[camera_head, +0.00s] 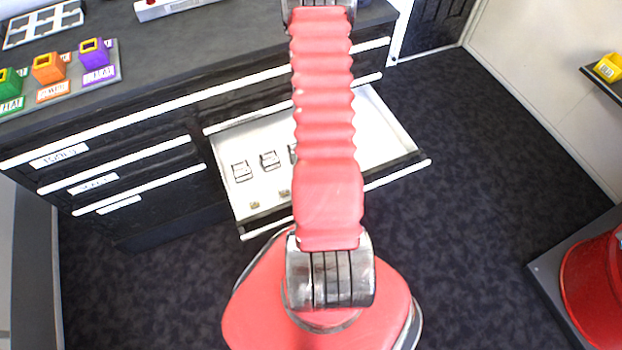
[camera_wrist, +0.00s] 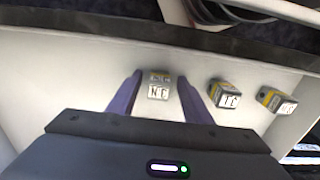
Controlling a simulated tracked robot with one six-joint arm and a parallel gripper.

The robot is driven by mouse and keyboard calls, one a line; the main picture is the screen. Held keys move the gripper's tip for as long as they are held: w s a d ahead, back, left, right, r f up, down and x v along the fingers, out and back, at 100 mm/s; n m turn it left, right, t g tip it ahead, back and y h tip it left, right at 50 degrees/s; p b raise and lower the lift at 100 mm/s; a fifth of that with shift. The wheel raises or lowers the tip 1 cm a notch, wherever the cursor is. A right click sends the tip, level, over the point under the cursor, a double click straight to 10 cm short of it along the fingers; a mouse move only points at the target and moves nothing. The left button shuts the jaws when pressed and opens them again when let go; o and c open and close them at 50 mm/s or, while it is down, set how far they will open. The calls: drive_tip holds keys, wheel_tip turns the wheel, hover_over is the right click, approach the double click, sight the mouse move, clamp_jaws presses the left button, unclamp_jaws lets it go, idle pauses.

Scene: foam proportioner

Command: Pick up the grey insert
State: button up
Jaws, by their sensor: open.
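In the wrist view, a small grey insert (camera_wrist: 159,88) with a white lettered label and a dull yellowish band lies on the pale drawer floor. My gripper (camera_wrist: 158,76) is open, with one purple finger on each side of this insert. I cannot tell whether either finger touches it. Two similar grey blocks with yellow bands and labels, a middle one (camera_wrist: 230,95) and a right one (camera_wrist: 275,100), lie to the right, outside the fingers. In the head view my red arm reaches over the open drawer (camera_head: 377,124) and hides part of it; my gripper is not visible there.
In the head view, small labelled blocks (camera_head: 242,171) sit in the drawer's left half, with smaller pieces near its front. The drawer walls border the space. Green, orange and purple holders (camera_head: 94,52) stand on the dark counter. A red drum (camera_head: 594,290) stands at right.

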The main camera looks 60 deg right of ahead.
clamp_jaws()
idle(0.6)
